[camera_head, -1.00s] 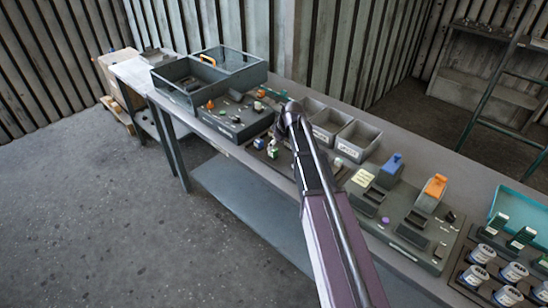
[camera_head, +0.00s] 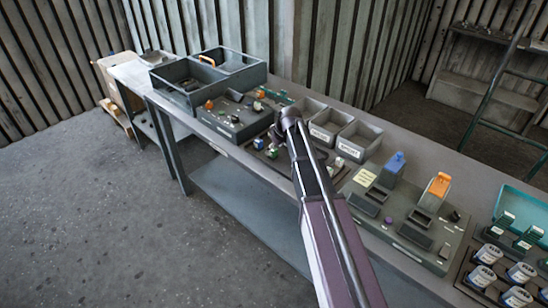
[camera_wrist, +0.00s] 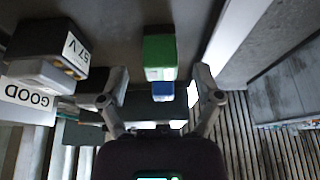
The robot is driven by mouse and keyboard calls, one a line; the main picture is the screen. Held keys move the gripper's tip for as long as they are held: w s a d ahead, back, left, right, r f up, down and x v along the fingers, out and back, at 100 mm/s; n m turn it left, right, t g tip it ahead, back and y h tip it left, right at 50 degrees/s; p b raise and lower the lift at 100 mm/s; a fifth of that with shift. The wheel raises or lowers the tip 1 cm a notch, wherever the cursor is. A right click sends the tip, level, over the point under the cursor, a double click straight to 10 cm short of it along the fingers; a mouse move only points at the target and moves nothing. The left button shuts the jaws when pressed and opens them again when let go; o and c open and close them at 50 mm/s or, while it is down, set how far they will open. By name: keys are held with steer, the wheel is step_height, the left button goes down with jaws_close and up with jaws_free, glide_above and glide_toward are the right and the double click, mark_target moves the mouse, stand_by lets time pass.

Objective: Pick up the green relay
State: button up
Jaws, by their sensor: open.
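The green relay (camera_wrist: 160,53) is a small green block with a blue part (camera_wrist: 163,90) showing below it in the wrist view. It lies ahead of my gripper (camera_wrist: 164,80), roughly centred between the two spread fingers. My gripper is open, and the fingers appear apart from the green block. In the head view a small green piece (camera_head: 271,153) sits on the dark board beside my arm; I cannot tell if it is the same relay.
Grey bins (camera_head: 358,141) stand behind my arm. A grey fixture with a blue-topped block (camera_head: 392,168) and an orange-topped block (camera_head: 437,190) is to the right.

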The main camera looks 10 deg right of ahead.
steer(key=shift+b+x, duration=0.8)
steer(key=shift+x, duration=0.4)
steer(key=c, duration=1)
